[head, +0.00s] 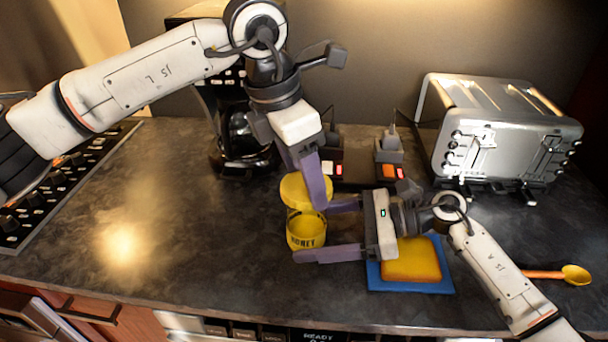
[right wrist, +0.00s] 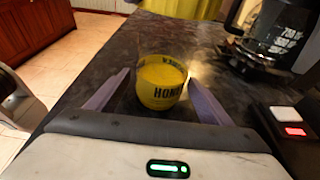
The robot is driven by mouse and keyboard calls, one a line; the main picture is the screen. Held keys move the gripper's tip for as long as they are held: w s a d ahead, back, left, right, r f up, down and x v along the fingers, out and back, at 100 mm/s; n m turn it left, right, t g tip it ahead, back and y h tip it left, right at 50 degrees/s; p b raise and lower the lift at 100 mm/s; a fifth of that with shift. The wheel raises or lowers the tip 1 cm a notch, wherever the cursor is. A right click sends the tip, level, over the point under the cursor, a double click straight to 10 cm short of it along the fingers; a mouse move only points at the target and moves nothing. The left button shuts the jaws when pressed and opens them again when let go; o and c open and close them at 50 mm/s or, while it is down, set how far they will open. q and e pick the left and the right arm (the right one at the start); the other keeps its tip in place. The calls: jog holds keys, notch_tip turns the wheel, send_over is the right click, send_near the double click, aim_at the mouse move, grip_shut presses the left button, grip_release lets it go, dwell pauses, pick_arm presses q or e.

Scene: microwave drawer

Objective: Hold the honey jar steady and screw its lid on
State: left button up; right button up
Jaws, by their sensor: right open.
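The honey jar (head: 306,232) stands upright on the dark counter, with a HONEY label and yellow contents. The right wrist view shows the jar (right wrist: 161,86) between the two purple fingers of my right gripper (right wrist: 160,100). That gripper (head: 328,230) is open around the jar, with a gap at its sides. The yellow lid (head: 293,191) is over the jar's mouth in the head view. My left gripper (head: 312,190) reaches down from above and is shut on the lid. One of its fingers covers the lid's right side; the other is hidden.
A blue board (head: 376,282) with a yellow sponge-like block (head: 412,262) lies beneath my right gripper. A toaster (head: 495,130) stands at the back right, a coffee maker (head: 235,140) at the back. An orange spoon (head: 560,274) lies right; the left counter is clear.

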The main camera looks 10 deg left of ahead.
jog(key=shift+a, duration=0.2)
jog(key=c, duration=0.8)
dwell(0.6)
